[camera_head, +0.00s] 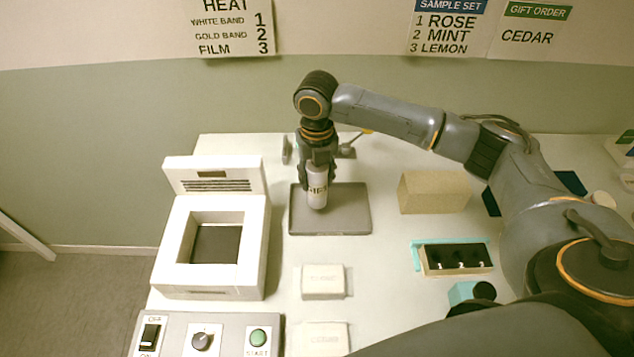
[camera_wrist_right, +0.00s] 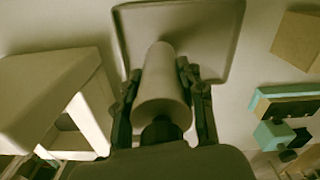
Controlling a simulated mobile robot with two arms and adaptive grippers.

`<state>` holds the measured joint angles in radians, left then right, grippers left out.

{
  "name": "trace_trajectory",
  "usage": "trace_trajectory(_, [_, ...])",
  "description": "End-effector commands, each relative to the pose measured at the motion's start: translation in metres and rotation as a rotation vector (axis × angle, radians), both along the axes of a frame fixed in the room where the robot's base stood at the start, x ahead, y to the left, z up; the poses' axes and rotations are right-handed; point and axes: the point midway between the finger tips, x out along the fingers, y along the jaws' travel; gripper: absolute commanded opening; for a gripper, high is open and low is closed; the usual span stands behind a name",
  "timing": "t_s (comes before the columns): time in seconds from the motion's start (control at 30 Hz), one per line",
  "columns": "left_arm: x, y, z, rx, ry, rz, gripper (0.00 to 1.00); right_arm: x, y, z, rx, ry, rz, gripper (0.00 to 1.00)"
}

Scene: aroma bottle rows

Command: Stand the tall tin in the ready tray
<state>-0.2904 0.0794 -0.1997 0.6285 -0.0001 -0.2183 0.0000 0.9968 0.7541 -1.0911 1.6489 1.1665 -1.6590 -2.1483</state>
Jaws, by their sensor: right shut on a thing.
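The tall tin (camera_head: 317,190) is a pale cylinder with dark lettering. My right gripper (camera_head: 318,172) points down from above, its fingers on either side of the tin's upper part, shut on it. The tin is upright over the left-middle of a flat grey tray (camera_head: 350,222); whether its base touches the tray I cannot tell. In the right wrist view the tin (camera_wrist_right: 160,85) lies between both fingers of the gripper (camera_wrist_right: 160,95), with the grey tray (camera_wrist_right: 215,25) beyond it. No label reading "ready" shows on the tray. My left gripper is not in view.
A white machine (camera_head: 255,240) with a square opening stands left of the tray. A control panel (camera_head: 225,335) with a START button is in front. A tan block (camera_head: 435,192), a rack with dark holes (camera_head: 450,270) and a teal block (camera_head: 460,293) are to the right. White boxes (camera_head: 322,283) lie nearer.

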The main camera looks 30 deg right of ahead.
Motion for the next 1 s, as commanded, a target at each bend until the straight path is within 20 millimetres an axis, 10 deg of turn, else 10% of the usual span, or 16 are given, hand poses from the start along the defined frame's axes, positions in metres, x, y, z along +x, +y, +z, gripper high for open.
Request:
trace_trajectory(0.57, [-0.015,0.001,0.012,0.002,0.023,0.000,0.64,-0.001,0.000,-0.032,0.001,0.000,0.000,0.08])
trace_trajectory(0.6, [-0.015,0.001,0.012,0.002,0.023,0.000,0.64,-0.001,0.000,-0.033,0.001,0.000,0.000,0.42])
trace_trajectory(0.7, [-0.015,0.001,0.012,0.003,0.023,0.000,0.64,-0.001,0.000,-0.032,0.001,0.000,0.000,0.62])
trace_trajectory(1.0, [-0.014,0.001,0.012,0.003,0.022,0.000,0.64,-0.001,0.000,-0.032,0.001,0.000,0.000,0.63])
